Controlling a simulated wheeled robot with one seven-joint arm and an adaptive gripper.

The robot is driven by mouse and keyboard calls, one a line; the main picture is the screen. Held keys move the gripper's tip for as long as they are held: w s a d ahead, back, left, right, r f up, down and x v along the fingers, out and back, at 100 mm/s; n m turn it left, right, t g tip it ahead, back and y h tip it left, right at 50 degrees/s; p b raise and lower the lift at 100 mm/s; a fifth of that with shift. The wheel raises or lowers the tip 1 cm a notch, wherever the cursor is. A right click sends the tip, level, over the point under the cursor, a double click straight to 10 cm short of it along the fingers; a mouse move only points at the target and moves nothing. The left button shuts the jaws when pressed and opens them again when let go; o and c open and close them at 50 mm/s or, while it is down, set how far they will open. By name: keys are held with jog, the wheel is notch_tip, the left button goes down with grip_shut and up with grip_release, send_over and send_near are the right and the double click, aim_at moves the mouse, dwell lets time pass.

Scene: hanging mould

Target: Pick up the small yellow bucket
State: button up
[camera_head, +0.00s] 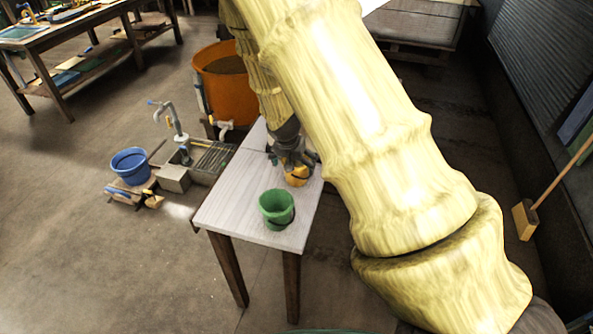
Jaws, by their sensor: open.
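The small yellow bucket (297,179) stands on the pale narrow table (233,206), behind the green bucket. My gripper (293,159) is right above the yellow bucket, pointing down, with its fingers spread around the bucket's upper part. The fingers hide the bucket's rim and part of its sides. I cannot tell whether the fingers touch it. My gripper is open.
A green bucket (276,209) stands on the table in front of the yellow one. A large orange tub (224,82) is behind the table. A blue bucket (131,165) and a sink (206,161) are to the left. My arm covers the right middle.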

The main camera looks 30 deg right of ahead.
jog(key=shift+p+x, duration=0.6)
jog(key=shift+x, duration=1.75)
jog(key=shift+d, duration=0.1)
jog(key=shift+c, duration=0.4)
jog(key=c, duration=1.2)
